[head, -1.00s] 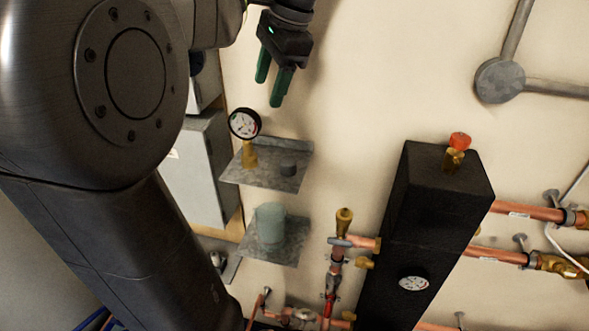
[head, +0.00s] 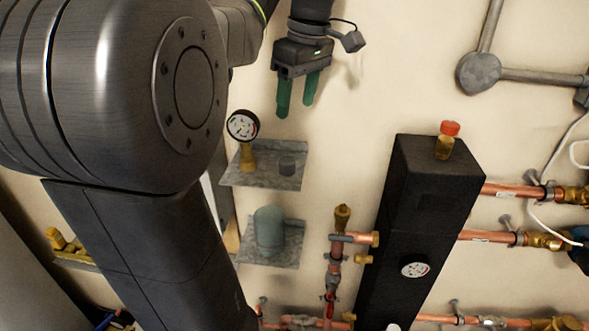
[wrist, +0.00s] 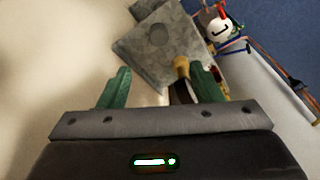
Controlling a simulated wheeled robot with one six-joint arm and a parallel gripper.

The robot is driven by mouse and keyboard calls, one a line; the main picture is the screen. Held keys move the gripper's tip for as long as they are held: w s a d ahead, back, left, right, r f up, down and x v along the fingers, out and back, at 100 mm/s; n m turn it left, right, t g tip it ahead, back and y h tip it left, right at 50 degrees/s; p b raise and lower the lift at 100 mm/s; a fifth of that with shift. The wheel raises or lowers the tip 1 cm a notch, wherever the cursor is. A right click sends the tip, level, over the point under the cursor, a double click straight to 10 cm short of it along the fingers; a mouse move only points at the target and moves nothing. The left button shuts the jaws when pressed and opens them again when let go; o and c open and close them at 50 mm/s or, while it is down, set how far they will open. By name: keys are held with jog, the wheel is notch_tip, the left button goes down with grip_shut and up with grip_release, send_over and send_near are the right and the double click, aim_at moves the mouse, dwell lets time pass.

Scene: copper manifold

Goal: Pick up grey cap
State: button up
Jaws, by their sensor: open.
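The grey cap (head: 287,165) is a short dark grey cylinder on the upper metal shelf (head: 262,178), right of the pressure gauge (head: 243,127). In the wrist view the cap (wrist: 158,36) shows as a dim round disc on the shelf plate, beyond the fingers. My gripper (head: 297,112) has green fingers, spread apart and empty. It hangs above the shelf, over the cap and slightly right of the gauge, not touching either. In the wrist view the gauge, with its brass stem, is partly hidden behind the right finger of my gripper (wrist: 162,78).
A lower shelf (head: 283,255) holds a translucent bluish cup (head: 269,230). A black block (head: 415,215) with a red-topped brass fitting (head: 447,140) stands to the right, with copper pipes (head: 510,190) beyond. The cream wall (head: 380,70) right of my gripper is bare.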

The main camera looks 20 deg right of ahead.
jog(key=n, duration=0.1)
send_over(288, 160)
jog(key=s, duration=0.1)
jog(key=shift+n, duration=0.3)
jog(key=f, duration=0.8)
jog(key=shift+s+d+f, duration=0.1)
jog(key=shift+d+f, duration=0.1)
jog(key=shift+d, duration=0.15)
jog(key=shift+w+a+f+p, duration=0.1)
jog(key=shift+w+f, duration=0.1)
jog(key=shift+f, duration=0.7)
jog(key=shift+w+a+f+p, duration=0.1)
jog(key=shift+w+a+f, duration=0.05)
jog(key=shift+f, duration=0.7)
jog(key=shift+w+a+f+p, duration=0.1)
jog(key=shift+w+f, duration=0.1)
jog(key=shift+f, duration=0.7)
jog(key=shift+c, duration=0.5)
jog(key=c, duration=0.8)
